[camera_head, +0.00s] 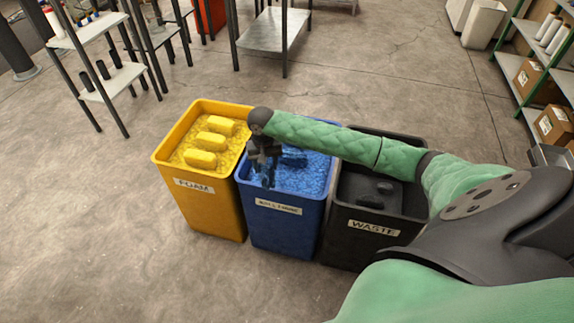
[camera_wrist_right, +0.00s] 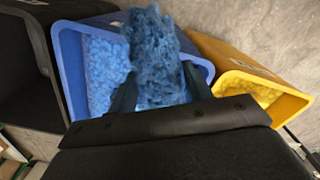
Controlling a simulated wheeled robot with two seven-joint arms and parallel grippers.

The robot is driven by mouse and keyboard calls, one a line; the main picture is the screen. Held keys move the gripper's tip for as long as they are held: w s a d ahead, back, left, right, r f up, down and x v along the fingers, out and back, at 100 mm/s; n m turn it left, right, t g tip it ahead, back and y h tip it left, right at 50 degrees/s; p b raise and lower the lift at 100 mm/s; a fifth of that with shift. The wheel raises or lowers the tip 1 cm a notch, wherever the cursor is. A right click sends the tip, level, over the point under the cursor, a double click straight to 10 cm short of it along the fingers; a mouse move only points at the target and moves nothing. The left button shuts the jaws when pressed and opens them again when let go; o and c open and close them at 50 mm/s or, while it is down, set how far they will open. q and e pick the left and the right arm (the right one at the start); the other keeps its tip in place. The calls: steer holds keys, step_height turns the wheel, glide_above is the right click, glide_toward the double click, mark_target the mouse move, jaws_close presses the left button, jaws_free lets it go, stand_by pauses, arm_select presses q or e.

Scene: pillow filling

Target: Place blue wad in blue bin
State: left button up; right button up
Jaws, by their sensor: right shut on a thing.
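The blue bin (camera_head: 284,221) stands in the middle of three bins and is filled with blue material. My right gripper (camera_head: 268,180) reaches in from the right and is over the left part of the blue bin's opening. In the right wrist view, my right gripper (camera_wrist_right: 158,92) is shut on a blue wad (camera_wrist_right: 155,50), with a finger on each side. The blue bin (camera_wrist_right: 71,63) lies behind the wad there. In the head view the wad is hard to tell from the gripper and the bin's filling. My left gripper is not in view.
A yellow bin (camera_head: 211,212) marked FOAM, holding yellow pieces, stands left of the blue bin. A black bin (camera_head: 345,240) marked WASTE stands right of it, partly under my right arm. Metal tables and shelves stand further back. The floor in front is clear.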

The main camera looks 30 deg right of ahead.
steer(key=s+d+f+m+b, duration=0.3)
steer(key=d+b, duration=0.1)
steer(key=d, duration=0.4)
steer(key=s+d+f+m+b, duration=0.2)
steer(key=d+f+m+b, duration=0.15)
steer(key=d, duration=0.55)
steer(key=shift+n, duration=0.35)
steer(key=shift+w+a+f+p, duration=0.25)
steer(key=shift+w+a+f, duration=0.8)
steer(key=shift+w+f, duration=0.65)
steer(key=shift+w+a+f+p, duration=0.2)
steer(key=shift+w+a+f, duration=0.8)
steer(key=shift+w+f, duration=0.7)
steer(key=shift+w+a+f+p, duration=0.25)
steer(key=shift+w+a+f, duration=0.8)
steer(key=shift+w+f, duration=0.65)
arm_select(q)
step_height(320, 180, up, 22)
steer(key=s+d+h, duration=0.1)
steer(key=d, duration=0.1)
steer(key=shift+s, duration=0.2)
arm_select(e)
steer(key=shift+s+f, duration=0.25)
steer(key=shift+s, duration=0.05)
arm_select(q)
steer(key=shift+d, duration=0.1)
arm_select(e)
steer(key=o, duration=1)
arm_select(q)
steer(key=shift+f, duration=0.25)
